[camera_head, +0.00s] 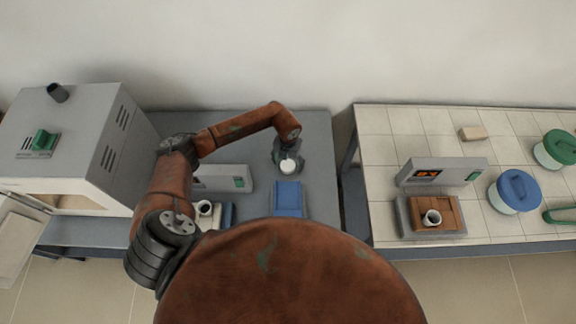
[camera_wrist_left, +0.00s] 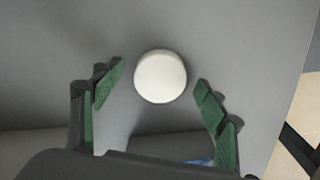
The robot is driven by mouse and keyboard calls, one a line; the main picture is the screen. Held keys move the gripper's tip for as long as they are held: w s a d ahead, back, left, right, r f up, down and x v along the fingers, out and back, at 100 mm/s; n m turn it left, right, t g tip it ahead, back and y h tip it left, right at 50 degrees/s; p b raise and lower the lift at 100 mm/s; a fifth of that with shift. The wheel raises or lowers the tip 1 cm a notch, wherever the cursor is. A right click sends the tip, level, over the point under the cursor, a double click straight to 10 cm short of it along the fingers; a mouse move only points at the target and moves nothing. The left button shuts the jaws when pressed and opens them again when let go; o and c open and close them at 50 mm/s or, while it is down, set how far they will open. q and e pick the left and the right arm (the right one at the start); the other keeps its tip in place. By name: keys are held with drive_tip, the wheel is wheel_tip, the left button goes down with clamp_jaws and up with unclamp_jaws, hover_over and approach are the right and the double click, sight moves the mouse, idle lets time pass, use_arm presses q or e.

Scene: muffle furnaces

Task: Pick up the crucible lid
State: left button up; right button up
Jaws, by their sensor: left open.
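The crucible lid is a small white round piece (camera_head: 288,166) on the grey table at the left. In the left wrist view the lid (camera_wrist_left: 160,76) appears as a pale disc near the middle. My left gripper (camera_head: 288,161) reaches down over it from above. In the left wrist view its green-padded fingers (camera_wrist_left: 160,88) are spread apart on either side of the lid, with gaps on both sides. My right gripper is not in view. A small white crucible (camera_head: 205,207) stands on a device at the left table's front.
A blue block-like object (camera_head: 288,197) lies just in front of the lid. A muffle furnace (camera_head: 75,140) fills the far left. A tiled table (camera_head: 390,150) with blue and green lidded containers is at right.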

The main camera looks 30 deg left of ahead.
use_arm(q)
drive_tip(key=shift+c, duration=0.2)
drive_tip(key=c, duration=0.9)
drive_tip(key=shift+r, duration=0.1)
